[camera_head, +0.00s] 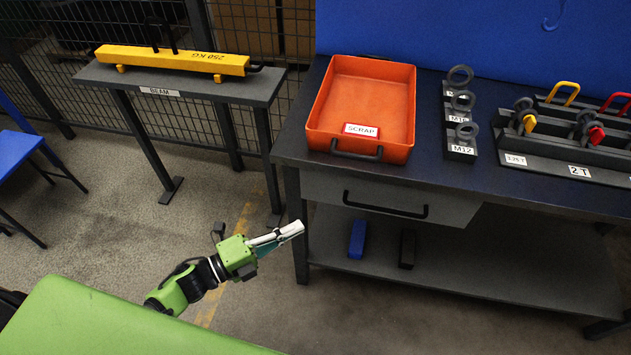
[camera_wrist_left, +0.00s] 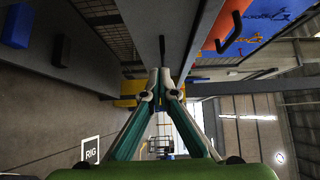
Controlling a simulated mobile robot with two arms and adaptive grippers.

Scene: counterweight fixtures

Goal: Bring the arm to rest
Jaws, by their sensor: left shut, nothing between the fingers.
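My left arm (camera_head: 205,273) comes in from the lower left in the head view, green with dark joints. My left gripper (camera_head: 290,232) is shut and empty, out in the air in front of the left front leg of the workbench. In the left wrist view its two fingers (camera_wrist_left: 160,78) meet at the tips with nothing between them. My right gripper is in neither view.
A dark workbench (camera_head: 460,185) holds an orange scrap tray (camera_head: 360,95), ring bolts (camera_head: 461,103) and shackle racks (camera_head: 580,150). A yellow beam (camera_head: 175,60) lies on a side table (camera_head: 190,92). A blue block (camera_head: 357,239) sits on the bench's lower shelf.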

